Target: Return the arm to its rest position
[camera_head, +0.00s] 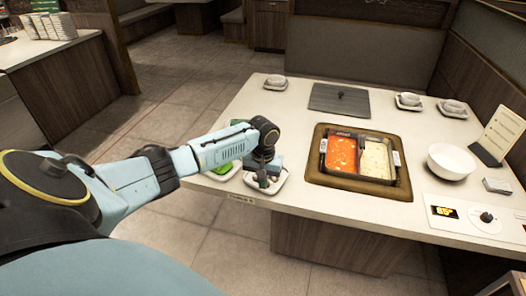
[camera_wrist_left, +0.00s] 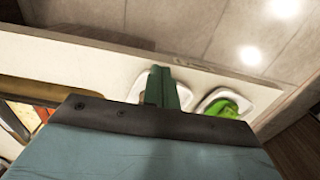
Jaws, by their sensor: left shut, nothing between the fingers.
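My left arm reaches in from the left in the head view, and my left gripper (camera_head: 264,180) is at the near left edge of the table. It points down over a small white dish (camera_head: 280,185). The fingers are shut with nothing between them. In the left wrist view the shut gripper (camera_wrist_left: 160,90) is over a white dish (camera_wrist_left: 136,92), and its fingers hide part of that dish. I cannot tell whether the fingertips touch it. My right gripper is not in view.
A second white dish with green contents (camera_head: 222,171) sits beside the gripper. A two-part pot (camera_head: 348,156) with red and pale soup is set in the table (camera_head: 225,120). A white bowl (camera_head: 451,161) and menu stand (camera_head: 499,135) are at right. Open floor lies left of the table.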

